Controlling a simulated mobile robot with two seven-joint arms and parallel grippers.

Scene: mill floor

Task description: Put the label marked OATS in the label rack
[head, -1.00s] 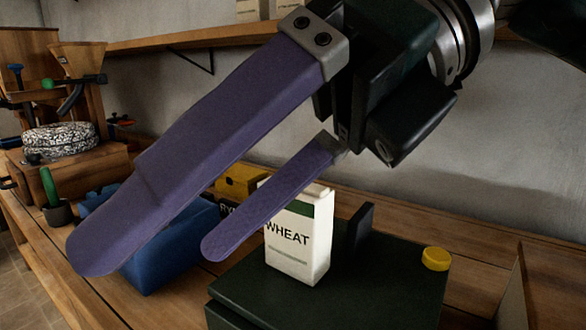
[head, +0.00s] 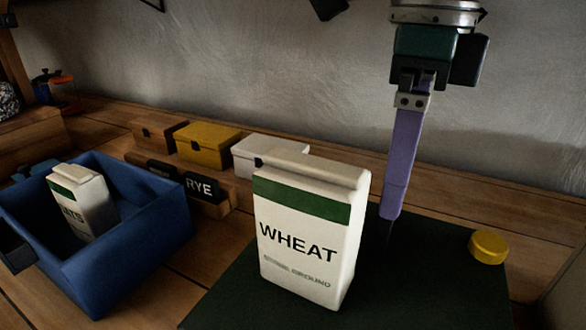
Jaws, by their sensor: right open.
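The label rack (head: 212,209) is a low wooden strip at the left of centre on the bench. A black label reading RYE (head: 200,187) stands in it. A second dark label (head: 163,170) stands left of it, its writing too small to read. I cannot make out any label reading OATS. My right gripper (head: 390,214) is open, pointing down behind and right of the WHEAT bag, over the dark green platform (head: 420,285). Its purple fingers show nearly edge-on, with nothing seen between them. My left gripper is not in view.
The white WHEAT bag (head: 305,242) stands on the platform, close in front. A blue crate (head: 150,255) at left holds a bag with partly hidden lettering (head: 82,203). Brown, yellow (head: 208,144) and white boxes stand behind the rack. A yellow round piece (head: 488,246) lies at right.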

